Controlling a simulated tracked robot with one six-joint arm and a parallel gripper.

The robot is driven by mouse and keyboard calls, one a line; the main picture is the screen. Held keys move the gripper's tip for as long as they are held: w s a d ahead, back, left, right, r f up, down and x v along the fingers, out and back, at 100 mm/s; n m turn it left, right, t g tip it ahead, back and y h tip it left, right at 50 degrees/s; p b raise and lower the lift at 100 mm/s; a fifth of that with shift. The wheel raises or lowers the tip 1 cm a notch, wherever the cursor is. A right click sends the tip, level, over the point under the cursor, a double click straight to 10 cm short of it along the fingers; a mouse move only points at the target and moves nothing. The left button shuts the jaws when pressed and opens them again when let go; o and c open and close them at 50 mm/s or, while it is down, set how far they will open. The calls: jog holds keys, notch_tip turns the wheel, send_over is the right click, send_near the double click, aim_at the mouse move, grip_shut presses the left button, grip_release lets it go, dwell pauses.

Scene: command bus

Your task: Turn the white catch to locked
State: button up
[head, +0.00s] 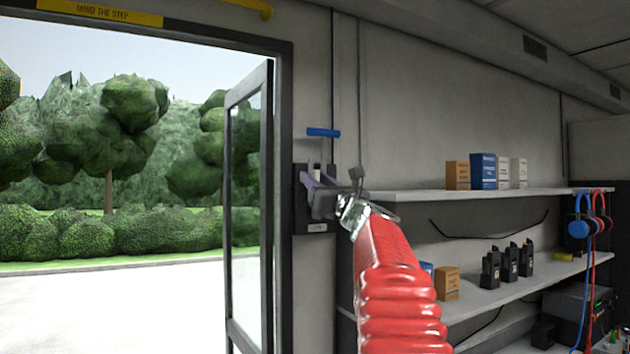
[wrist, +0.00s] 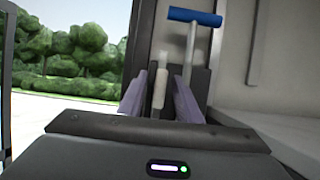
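The white catch (wrist: 159,88) stands upright on a dark wall panel (head: 311,220) beside the doorway. In the wrist view it lies between the two purple fingers of my gripper (wrist: 160,98), with a gap showing on each side. It looks small in the head view (head: 317,170). My gripper (head: 318,182) is open and reaches up to the panel. The fingertips and body of my gripper hide the lower part of the catch. I cannot read any locked or unlocked marking.
A lever with a blue T-handle (wrist: 195,17) rises close to the right finger, on the same panel. An open glazed door (head: 250,200) stands to the left. Shelves (head: 460,194) with boxes and radios run along the wall to the right.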

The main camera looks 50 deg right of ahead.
jog(key=shift+w+r, duration=0.1)
jog(key=shift+c, duration=0.7)
grip_shut()
